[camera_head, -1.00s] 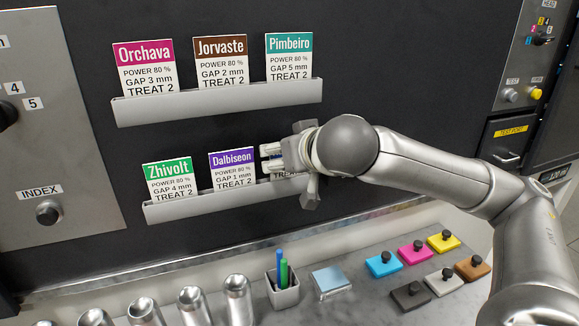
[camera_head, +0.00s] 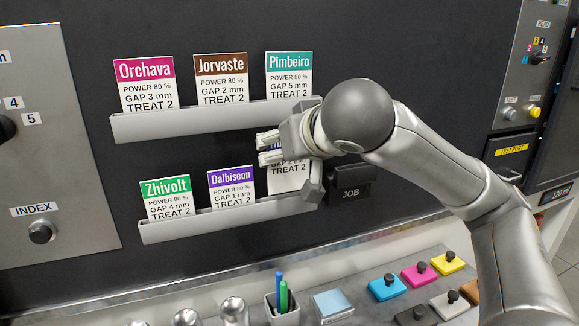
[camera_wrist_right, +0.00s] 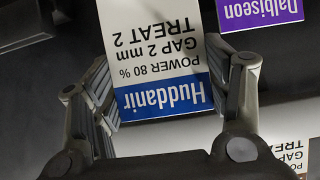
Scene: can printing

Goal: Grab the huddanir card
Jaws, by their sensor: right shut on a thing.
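The Huddanir card (camera_head: 288,180) is white with a blue header and stands at the right end of the lower card rail (camera_head: 230,220). Its text sits higher than that of the neighbouring Dalbiseon card. I cannot tell whether its lower edge is clear of the rail. My right gripper (camera_head: 268,148) is shut on it and covers much of its upper part. In the right wrist view the card (camera_wrist_right: 155,60) appears upside down between the fingers of the gripper (camera_wrist_right: 160,85). My left gripper is not in view.
Zhivolt (camera_head: 168,198) and Dalbiseon (camera_head: 232,188) cards share the lower rail. Orchava, Jorvaste and Pimbeiro (camera_head: 289,75) cards stand in the upper rail (camera_head: 215,120), close above my gripper. A JOB holder (camera_head: 350,193) is right of the lower rail. Below are a pen cup (camera_head: 284,312) and coloured blocks.

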